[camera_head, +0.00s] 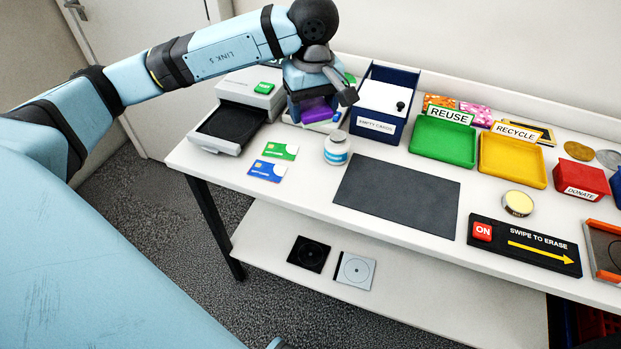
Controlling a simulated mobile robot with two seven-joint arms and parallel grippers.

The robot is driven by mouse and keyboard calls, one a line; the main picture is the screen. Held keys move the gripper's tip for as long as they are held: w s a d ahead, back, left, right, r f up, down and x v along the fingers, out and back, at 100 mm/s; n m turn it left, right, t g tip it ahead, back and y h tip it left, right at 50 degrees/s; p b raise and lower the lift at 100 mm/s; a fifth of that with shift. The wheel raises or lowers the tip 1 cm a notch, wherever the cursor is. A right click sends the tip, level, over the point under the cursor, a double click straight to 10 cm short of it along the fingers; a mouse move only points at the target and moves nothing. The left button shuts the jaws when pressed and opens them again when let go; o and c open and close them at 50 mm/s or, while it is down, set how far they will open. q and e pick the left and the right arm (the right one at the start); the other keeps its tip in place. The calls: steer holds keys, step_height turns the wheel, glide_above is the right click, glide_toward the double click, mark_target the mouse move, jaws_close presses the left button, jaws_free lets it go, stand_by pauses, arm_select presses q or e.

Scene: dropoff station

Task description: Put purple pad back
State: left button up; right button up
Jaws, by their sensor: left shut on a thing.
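The purple pad (315,109) is a small purple block below my left gripper, in the upper middle of the head view. My left gripper (317,98) is shut on it, pointing down, between the grey drawer machine and the blue and white "EMPTY CARDS" box. The pad is just above or on a pale flat base (322,124); I cannot tell whether they touch. The gripper hides part of the pad and what stands behind it. My right gripper is not in view.
The grey machine (249,92) has its drawer open at left. The "EMPTY CARDS" box (378,126) stands close at right. A white jar (336,151), two cards (267,171) and a dark mat (397,194) lie in front. Green (443,158) and yellow trays (513,179) stand farther right.

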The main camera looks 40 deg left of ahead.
arm_select(q)
steer(key=shift+a, duration=0.1)
glide_above(311, 182)
steer(key=shift+n, duration=0.3)
step_height(311, 182, down, 14)
steer(key=shift+f, duration=0.65)
step_height(311, 182, down, 4)
steer(key=shift+r, duration=0.25)
steer(key=shift+f, duration=0.25)
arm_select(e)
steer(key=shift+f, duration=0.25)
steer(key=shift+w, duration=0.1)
